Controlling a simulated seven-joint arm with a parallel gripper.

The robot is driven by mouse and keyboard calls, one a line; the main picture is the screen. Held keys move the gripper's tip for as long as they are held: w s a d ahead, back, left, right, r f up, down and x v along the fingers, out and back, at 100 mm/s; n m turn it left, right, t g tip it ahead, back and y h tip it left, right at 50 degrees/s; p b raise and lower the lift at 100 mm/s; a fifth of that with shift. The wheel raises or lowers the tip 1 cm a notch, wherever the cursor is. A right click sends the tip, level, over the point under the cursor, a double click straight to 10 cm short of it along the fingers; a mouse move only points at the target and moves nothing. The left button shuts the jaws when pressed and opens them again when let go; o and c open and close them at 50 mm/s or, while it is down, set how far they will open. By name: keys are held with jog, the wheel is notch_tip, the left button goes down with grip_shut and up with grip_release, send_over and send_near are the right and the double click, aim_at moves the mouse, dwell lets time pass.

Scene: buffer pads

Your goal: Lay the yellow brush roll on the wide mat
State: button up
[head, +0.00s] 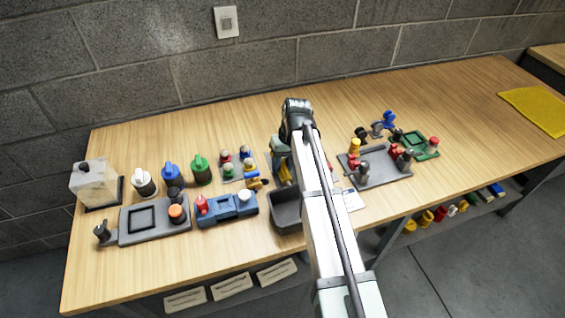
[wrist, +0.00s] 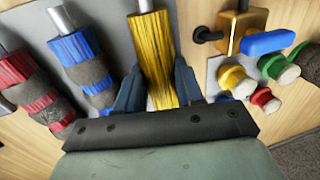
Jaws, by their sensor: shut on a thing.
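The yellow brush roll (wrist: 153,50) has ridged bristles and a metal shaft end at the top of the wrist view. My gripper (wrist: 158,75) is shut on it, with one blue-grey finger on each side. The roll is over a grey plate (wrist: 112,14); I cannot tell whether it touches it. In the head view my arm hides most of the gripper and the roll. A flat yellow mat (head: 538,109) lies at the far right of the table, well away from my gripper; it looks like the wide mat.
A red roll (wrist: 30,90) and a blue roll (wrist: 82,68) lie left of the yellow one. A brass valve with a blue handle (wrist: 268,41) and several coloured knobs are at right. A grey tray (head: 378,168) and green tray (head: 428,153) stand before the mat. Table around the mat is clear.

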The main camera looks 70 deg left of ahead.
jog(key=o, duration=1.2)
notch_tip(320, 180, up, 14)
jog(key=w, duration=0.2)
jog(key=shift+w+f, duration=0.2)
jog(key=shift+w, duration=0.1)
